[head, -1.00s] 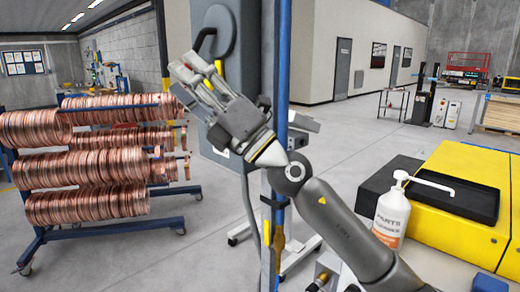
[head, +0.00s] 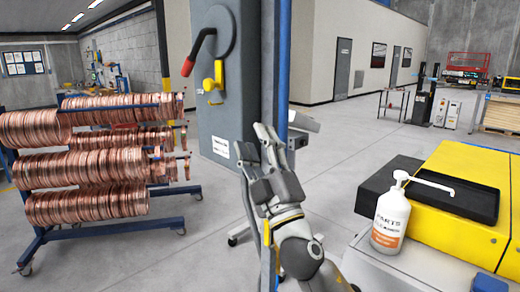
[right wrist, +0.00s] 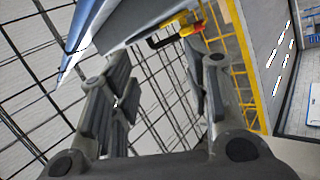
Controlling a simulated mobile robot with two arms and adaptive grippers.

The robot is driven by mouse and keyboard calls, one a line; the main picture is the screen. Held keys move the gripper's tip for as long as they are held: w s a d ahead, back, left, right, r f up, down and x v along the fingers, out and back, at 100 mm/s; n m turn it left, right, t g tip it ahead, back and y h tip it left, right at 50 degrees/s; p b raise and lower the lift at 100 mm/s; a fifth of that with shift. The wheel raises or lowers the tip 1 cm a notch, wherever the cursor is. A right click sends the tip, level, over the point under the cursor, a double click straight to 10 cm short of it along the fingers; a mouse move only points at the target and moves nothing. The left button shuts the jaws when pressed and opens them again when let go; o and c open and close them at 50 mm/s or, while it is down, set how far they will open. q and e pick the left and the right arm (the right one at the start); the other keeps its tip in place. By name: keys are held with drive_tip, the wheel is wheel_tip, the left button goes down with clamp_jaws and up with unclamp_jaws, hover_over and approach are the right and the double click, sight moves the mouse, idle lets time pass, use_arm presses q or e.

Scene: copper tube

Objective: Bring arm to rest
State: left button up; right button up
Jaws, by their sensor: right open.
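My right gripper (head: 266,145) is in the lower middle of the head view, fingers pointing up, in front of a grey cabinet and blue post. In the right wrist view its two fingers (right wrist: 160,95) are apart with nothing between them. My right arm comes in from the bottom edge. My left gripper is in neither view.
A rack of copper coils (head: 90,165) stands at the left. The grey cabinet (head: 222,125) has a red-handled lever (head: 198,55). At the right, a white pump bottle (head: 391,215) stands beside a yellow machine (head: 460,200) with a black tray (head: 455,192). A wire mesh (right wrist: 35,110) shows in the right wrist view.

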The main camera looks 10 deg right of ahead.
drive_tip(key=shift+d+f+m, duration=0.3)
drive_tip(key=shift+f+m, duration=0.1)
drive_tip(key=shift+f, duration=0.05)
drive_tip(key=shift+h, duration=0.4)
